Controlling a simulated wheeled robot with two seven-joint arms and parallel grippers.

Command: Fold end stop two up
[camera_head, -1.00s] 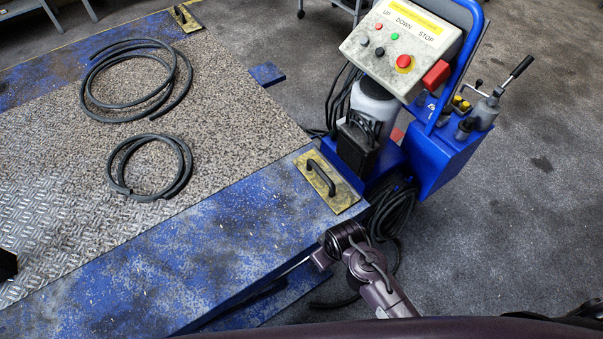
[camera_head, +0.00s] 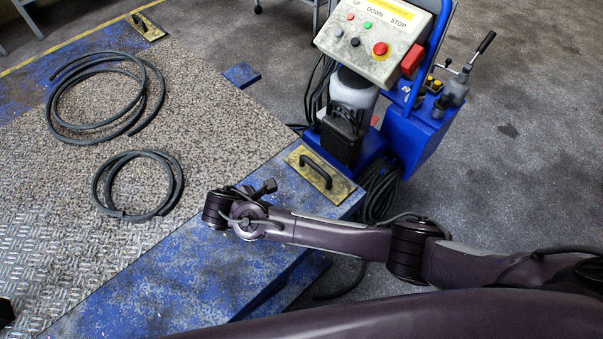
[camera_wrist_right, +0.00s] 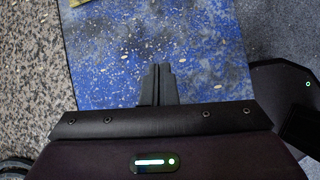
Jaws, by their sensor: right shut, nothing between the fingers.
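One yellow end stop plate (camera_head: 320,176) with a black handle lies flat on the blue platform's right corner. Another yellow plate (camera_head: 146,27) lies flat at the far corner. I cannot tell which one is end stop two. My right arm reaches across from the right, its wrist over the blue edge, left of and nearer than the near plate. Its fingers are not clear in the head view. In the right wrist view the right gripper (camera_wrist_right: 160,70) is shut and empty above blue metal. A yellow piece (camera_wrist_right: 84,2) shows at that view's top edge. My left gripper is out of view.
Two black cable coils, one larger (camera_head: 105,100) and one smaller (camera_head: 137,185), lie on the platform. A blue control trolley (camera_head: 410,135) with a button box (camera_head: 372,45) stands just behind the near plate. Open floor (camera_head: 540,150) lies to the right.

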